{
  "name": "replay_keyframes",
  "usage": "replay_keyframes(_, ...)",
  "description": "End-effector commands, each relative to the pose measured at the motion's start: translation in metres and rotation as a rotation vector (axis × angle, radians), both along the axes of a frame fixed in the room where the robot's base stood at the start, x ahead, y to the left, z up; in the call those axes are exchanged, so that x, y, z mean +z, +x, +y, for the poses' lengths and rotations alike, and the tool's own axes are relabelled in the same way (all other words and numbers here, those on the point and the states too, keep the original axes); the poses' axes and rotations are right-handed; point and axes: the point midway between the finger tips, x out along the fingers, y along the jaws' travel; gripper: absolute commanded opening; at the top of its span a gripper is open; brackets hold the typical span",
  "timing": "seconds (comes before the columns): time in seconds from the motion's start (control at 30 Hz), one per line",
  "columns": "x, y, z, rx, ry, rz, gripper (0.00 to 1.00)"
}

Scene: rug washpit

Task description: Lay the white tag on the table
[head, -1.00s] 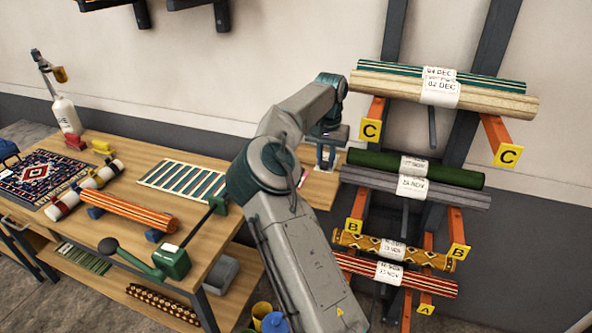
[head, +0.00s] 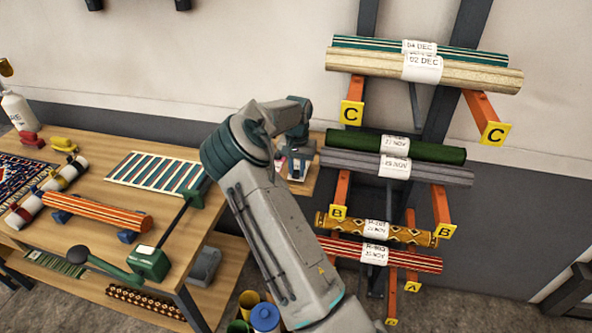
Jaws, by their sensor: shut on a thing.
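My gripper (head: 297,168) points down over the far right end of the wooden table (head: 95,197), close to the left side of the roll rack. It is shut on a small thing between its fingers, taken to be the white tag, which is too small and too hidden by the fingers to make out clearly. I cannot tell whether it touches the tabletop. My own arm covers part of the table's right end.
A rack holds rolled rugs with white date labels (head: 422,68) on orange arms just right of my gripper. The table bears a striped rug (head: 155,173), an orange roll (head: 97,212) and a green lever tool (head: 150,262). A blue-lidded pot (head: 265,318) stands below.

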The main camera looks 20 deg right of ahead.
Motion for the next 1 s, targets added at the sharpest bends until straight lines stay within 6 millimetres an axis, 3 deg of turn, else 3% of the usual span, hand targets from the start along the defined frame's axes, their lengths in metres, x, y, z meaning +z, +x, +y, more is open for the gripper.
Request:
replay_keyframes(0.1, -0.013, 0.000, 0.001, 0.001, 0.000, 0.001, 0.00)
replay_keyframes(0.43, -0.017, 0.000, 0.001, 0.002, -0.001, 0.001, 0.00)
replay_keyframes(0.47, -0.018, 0.000, 0.001, 0.002, -0.001, 0.001, 0.23)
replay_keyframes(0.53, -0.017, 0.000, 0.001, 0.002, 0.000, 0.000, 0.42)
replay_keyframes(0.83, -0.016, 0.000, 0.001, 0.002, 0.000, 0.000, 0.42)
replay_keyframes(1.0, 0.001, 0.001, 0.001, 0.002, -0.002, -0.003, 0.42)
